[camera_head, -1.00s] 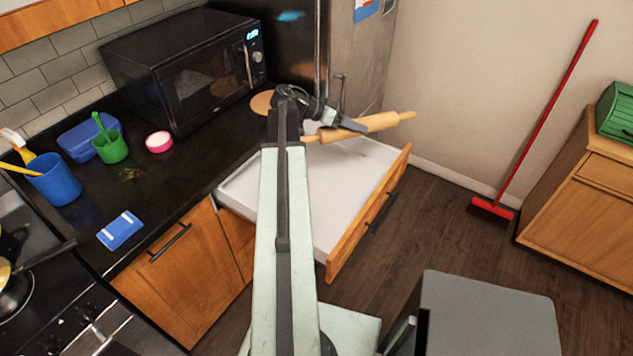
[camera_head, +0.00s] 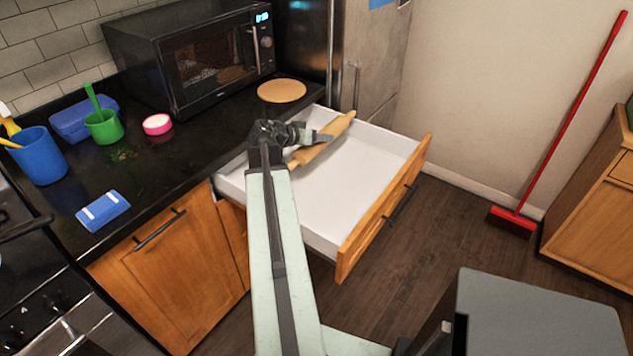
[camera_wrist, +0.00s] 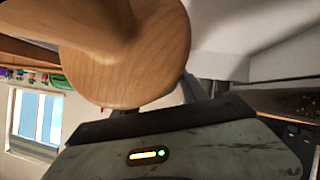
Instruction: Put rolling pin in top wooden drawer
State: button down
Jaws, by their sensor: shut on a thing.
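The wooden rolling pin (camera_head: 325,141) is held at my gripper (camera_head: 318,137), over the back part of the open top wooden drawer (camera_head: 385,213). The pin slants from lower left to upper right. Whether it touches the drawer's floor or walls is hard to tell. In the wrist view the rolling pin (camera_wrist: 130,60) fills the upper left, close to the camera, with the drawer's white inside (camera_wrist: 260,35) behind it. My gripper is shut on the pin; its fingertips are mostly hidden in the wrist view. The drawer is pulled well out and otherwise looks empty.
A black microwave (camera_head: 195,60) and a round wooden board (camera_head: 282,90) are on the dark counter behind the drawer. A red broom (camera_head: 513,220) leans at the right wall.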

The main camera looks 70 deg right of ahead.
aim_at(319, 170)
notch_tip(319, 170, down, 10)
jog(key=b, duration=1)
jog(key=shift+f, duration=0.15)
jog(key=shift+r, duration=0.25)
jog(key=shift+f, duration=0.2)
jog(key=c, duration=0.6)
grip_release()
